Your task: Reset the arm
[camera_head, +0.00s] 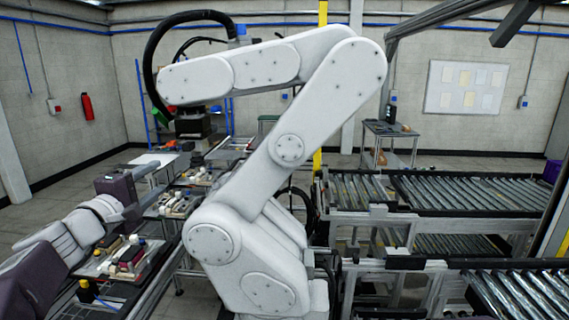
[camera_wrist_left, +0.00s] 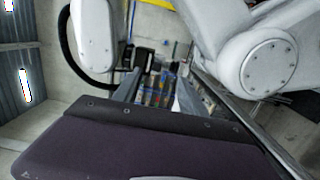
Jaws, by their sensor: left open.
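My left arm comes in from the left of the head view, with white links and dark purple housings. Its gripper (camera_head: 166,176) is open, pointing away over a row of fixture trays. In the left wrist view the gripper's dark purple housing fills the bottom, and its two grey fingers (camera_wrist_left: 155,88) stand apart with nothing held between them. Small coloured parts show beyond the fingers, too blurred to tell apart. My right gripper is in neither view.
A large white robot arm (camera_head: 290,150) with a black tool (camera_head: 193,124) stands centre, close to my left gripper. Trays of parts (camera_head: 125,258) line the left. Roller conveyors (camera_head: 455,190) run at right. A small trolley (camera_head: 390,130) and whiteboard (camera_head: 466,88) are behind.

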